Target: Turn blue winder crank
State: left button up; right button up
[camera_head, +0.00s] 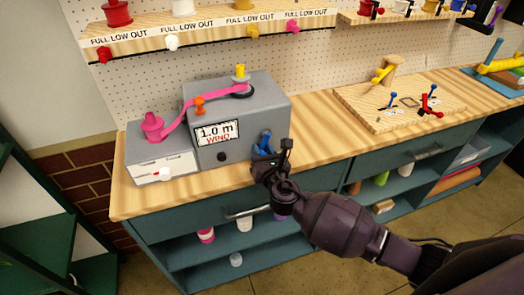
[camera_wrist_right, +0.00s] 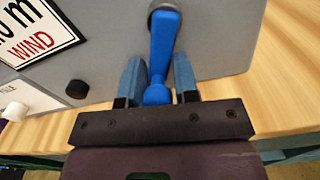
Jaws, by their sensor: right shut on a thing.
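The grey winder (camera_head: 265,105) stands on the wooden bench. Its display (camera_head: 217,133) reads "1.0 m WIND". The blue crank (camera_head: 265,142) is on the winder's front, toward the right. In the right wrist view the crank (camera_wrist_right: 163,45) hangs down from its dark hub, slightly tilted, with its round handle at the lower end. My right gripper (camera_head: 268,158) is shut on the handle; in the wrist view its fingers (camera_wrist_right: 157,85) are on either side of it. A pink ribbon (camera_head: 195,112) runs from a pink spool (camera_head: 152,126) to a dark reel on the winder's top. My left gripper is not in view.
A small grey box (camera_head: 150,168) with a white knob stands left of the winder. A wooden board (camera_head: 400,105) with small blue and red levers lies to the right. A shelf (camera_head: 195,35) with several coloured knobs is above. The bench between winder and board is clear.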

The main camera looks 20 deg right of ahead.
aim_at(251, 128)
jog(key=shift+a+r, duration=0.25)
jog(key=shift+a+m, duration=0.1)
jog(key=shift+m, duration=0.2)
